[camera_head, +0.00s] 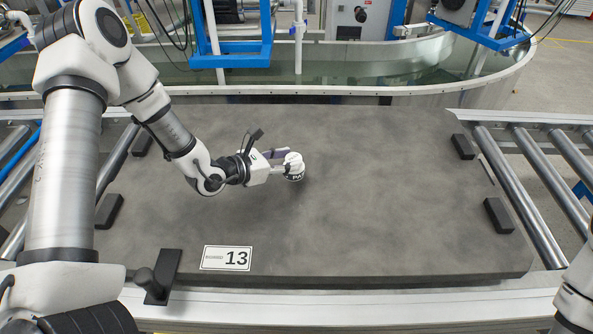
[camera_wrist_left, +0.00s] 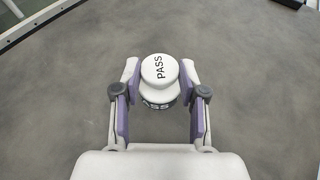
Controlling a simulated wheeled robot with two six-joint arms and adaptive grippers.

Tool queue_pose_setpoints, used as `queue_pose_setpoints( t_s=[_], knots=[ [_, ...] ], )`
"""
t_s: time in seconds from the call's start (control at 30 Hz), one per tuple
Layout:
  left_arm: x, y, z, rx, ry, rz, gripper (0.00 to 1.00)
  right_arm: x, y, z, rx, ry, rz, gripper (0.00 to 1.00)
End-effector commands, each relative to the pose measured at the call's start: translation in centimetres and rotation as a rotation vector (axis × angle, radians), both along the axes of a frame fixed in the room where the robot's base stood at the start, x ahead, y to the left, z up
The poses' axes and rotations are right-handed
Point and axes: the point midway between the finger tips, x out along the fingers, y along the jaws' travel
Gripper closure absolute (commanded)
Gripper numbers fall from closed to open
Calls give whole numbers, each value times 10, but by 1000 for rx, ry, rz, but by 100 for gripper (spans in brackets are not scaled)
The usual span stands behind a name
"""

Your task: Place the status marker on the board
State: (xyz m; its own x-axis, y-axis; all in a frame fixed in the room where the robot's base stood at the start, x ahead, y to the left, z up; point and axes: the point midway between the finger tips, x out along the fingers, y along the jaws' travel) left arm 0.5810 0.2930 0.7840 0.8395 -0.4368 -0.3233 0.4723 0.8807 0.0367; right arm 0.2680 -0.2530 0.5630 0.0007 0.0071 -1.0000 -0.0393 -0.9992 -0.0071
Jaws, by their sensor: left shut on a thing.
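The status marker (camera_head: 293,168) is a small white round piece with a dark lower band. In the left wrist view the marker (camera_wrist_left: 160,72) shows "PASS" on its top and side. My left gripper (camera_head: 286,165) is shut on it, with a purple-padded finger on each side, as the left wrist view shows (camera_wrist_left: 160,95). The board (camera_head: 400,210) is a large dark grey slab below the gripper. The marker is over the middle of the board; I cannot tell whether its base touches the surface. My right gripper is not in view.
A label plate reading 13 (camera_head: 227,258) lies at the board's front edge, beside a black clamp (camera_head: 163,277). Black blocks (camera_head: 499,215) sit along the board's sides. Roller conveyors (camera_head: 520,195) flank it, and a water tank (camera_head: 400,65) stands behind. The board's right half is clear.

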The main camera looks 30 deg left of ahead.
Motion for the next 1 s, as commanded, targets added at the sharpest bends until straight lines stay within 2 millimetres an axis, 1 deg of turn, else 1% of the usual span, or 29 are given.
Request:
queue_pose_setpoints(
  t_s=[0.03, 0.1, 0.2, 0.33, 0.4, 0.6, 0.77, 0.8, 0.83, 1.0],
  knots=[
    [10, -7, -2, 7, -1, -8, 94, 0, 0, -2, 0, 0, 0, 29],
    [22, -11, -3, 4, -1, -3, 94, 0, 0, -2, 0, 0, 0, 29],
    [28, -14, -7, 1, 2, -2, 94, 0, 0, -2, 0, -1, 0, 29],
    [27, -14, -30, 0, 5, -1, 94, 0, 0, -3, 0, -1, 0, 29],
    [28, -14, -37, 0, 2, -1, 94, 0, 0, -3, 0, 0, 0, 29],
    [28, -14, -37, -1, 1, -1, 94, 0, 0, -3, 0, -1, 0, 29],
    [28, -14, -43, -1, 1, -1, 94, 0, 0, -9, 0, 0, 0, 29],
    [28, -14, -41, -1, 1, -1, 44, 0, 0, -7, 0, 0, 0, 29],
    [28, -14, -41, -1, 1, -1, 33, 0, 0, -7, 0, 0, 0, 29],
    [28, -14, -41, -1, 1, -1, 33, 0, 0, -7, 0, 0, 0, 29]
  ],
)
